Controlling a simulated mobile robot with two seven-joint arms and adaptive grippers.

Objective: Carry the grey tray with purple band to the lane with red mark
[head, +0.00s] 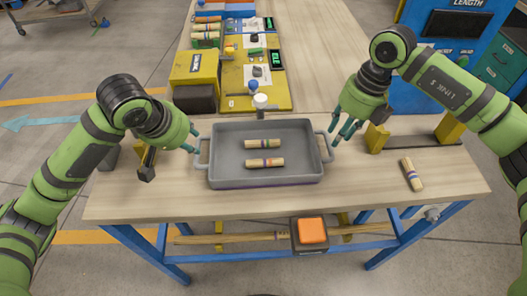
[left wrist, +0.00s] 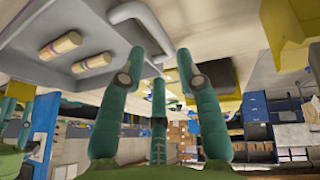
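The grey tray (head: 225,172) sits on the wooden table, with a purple band low on its front wall and a loop handle at each end. Two wooden turned pieces, one (head: 263,143) behind the other (head: 265,162), lie in it. My left gripper (head: 193,140) is open beside the tray's left handle (head: 202,153); in the left wrist view its spread fingers (left wrist: 160,65) are near the handle (left wrist: 143,14), with nothing between them. My right gripper (head: 345,128) has spread fingers, open and empty, near the right handle (head: 327,148). I cannot make out a lane with a red mark.
A yellow work board (head: 280,98) with small parts and a yellow box (head: 195,67) stand behind the tray. A loose wooden piece (head: 412,174) and a yellow-ended stand (head: 377,138) are at right.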

